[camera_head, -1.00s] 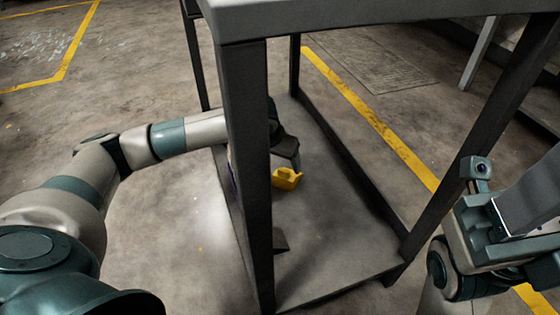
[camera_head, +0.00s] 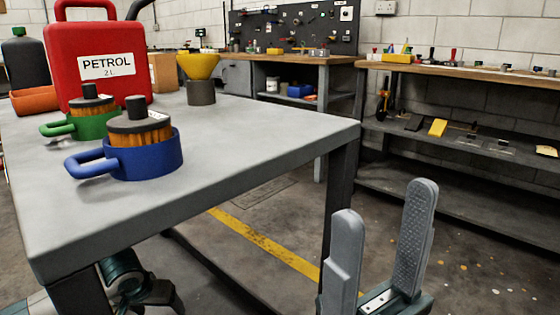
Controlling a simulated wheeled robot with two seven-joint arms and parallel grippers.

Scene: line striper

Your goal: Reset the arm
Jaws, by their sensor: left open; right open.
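My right gripper (camera_head: 382,212) is at the lower right, pointing up. Its two grey fingers stand apart with nothing between them. It is in front of the grey table (camera_head: 250,150), right of the near right leg. My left gripper (camera_head: 155,293) shows only in part at the bottom left, below the tabletop and behind a table leg. Its fingertips are hidden, and nothing is seen held in it.
On the table stand a red petrol can (camera_head: 98,60), a blue-handled cup (camera_head: 125,155), a green-handled cup (camera_head: 85,118) and a yellow funnel (camera_head: 198,66). Shelving (camera_head: 450,160) lines the right wall. Floor right of my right gripper is clear.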

